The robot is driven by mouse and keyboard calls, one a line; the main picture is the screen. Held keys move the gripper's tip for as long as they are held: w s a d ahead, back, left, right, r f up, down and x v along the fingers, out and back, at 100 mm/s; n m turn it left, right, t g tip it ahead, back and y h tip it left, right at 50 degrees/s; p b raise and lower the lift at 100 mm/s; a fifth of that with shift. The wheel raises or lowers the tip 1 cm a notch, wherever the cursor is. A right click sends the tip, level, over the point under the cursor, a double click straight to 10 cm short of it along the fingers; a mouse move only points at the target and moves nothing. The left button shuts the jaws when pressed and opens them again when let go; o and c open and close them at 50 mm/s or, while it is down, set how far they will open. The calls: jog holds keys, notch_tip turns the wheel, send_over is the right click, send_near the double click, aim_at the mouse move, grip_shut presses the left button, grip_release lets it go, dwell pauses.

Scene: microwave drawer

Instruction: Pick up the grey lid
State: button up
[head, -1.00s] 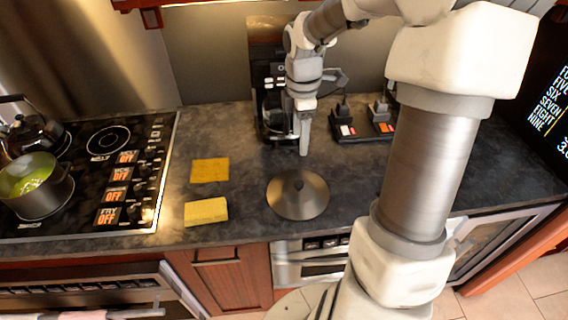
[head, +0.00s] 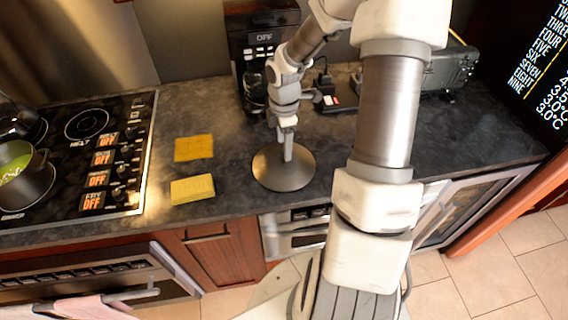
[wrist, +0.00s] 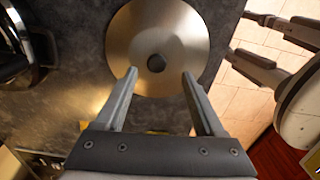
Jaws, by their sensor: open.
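The grey lid (head: 270,174) is a round, shallow metal cone lying on the dark countertop. In the wrist view the lid (wrist: 180,50) fills the upper middle, with a small dark knob (wrist: 156,63) at its centre. My gripper (head: 287,158) is over the lid in the head view and hides part of it, including the knob. In the wrist view my gripper (wrist: 160,74) is open and empty, with its fingertips to either side of the knob. I cannot tell how high the fingertips are above the lid.
A yellow sponge (head: 192,189) and a yellow cloth (head: 194,148) lie left of the lid. A stove (head: 75,150) with a pot (head: 25,180) is further left. A coffee machine (head: 262,45) stands behind my gripper. The countertop (head: 450,140) is clear to the right.

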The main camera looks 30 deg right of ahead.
aim_at(284, 161)
jog(key=f, duration=0.4)
jog(key=shift+w+d+f, duration=0.1)
jog(key=shift+w, duration=0.15)
grip_shut()
dwell(1.2)
